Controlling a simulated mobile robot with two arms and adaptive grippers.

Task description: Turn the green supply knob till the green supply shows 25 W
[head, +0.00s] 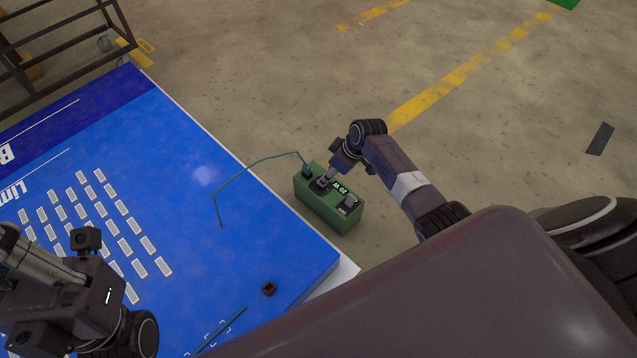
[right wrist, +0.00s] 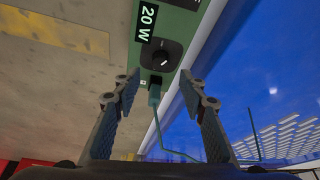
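The green supply (head: 327,209) is a green box beside the edge of the blue panel in the head view. Its display (right wrist: 147,22) reads 20 W in the right wrist view. The black round knob (right wrist: 161,56) with a white pointer mark is next to the display. My right gripper (right wrist: 160,84) is open, its two fingers apart on either side of the knob's line; I cannot tell whether they touch it. In the head view its tip (head: 325,181) is over the box top and hides most of the knob. My left gripper (head: 85,245) is at the lower left; its fingers are unclear.
A teal cable (head: 245,168) runs from a plug at the box's end onto the blue panel (head: 190,210). A dark switch (head: 350,202) sits at the other end of the box top. A small brown block (head: 269,289) lies on the panel.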

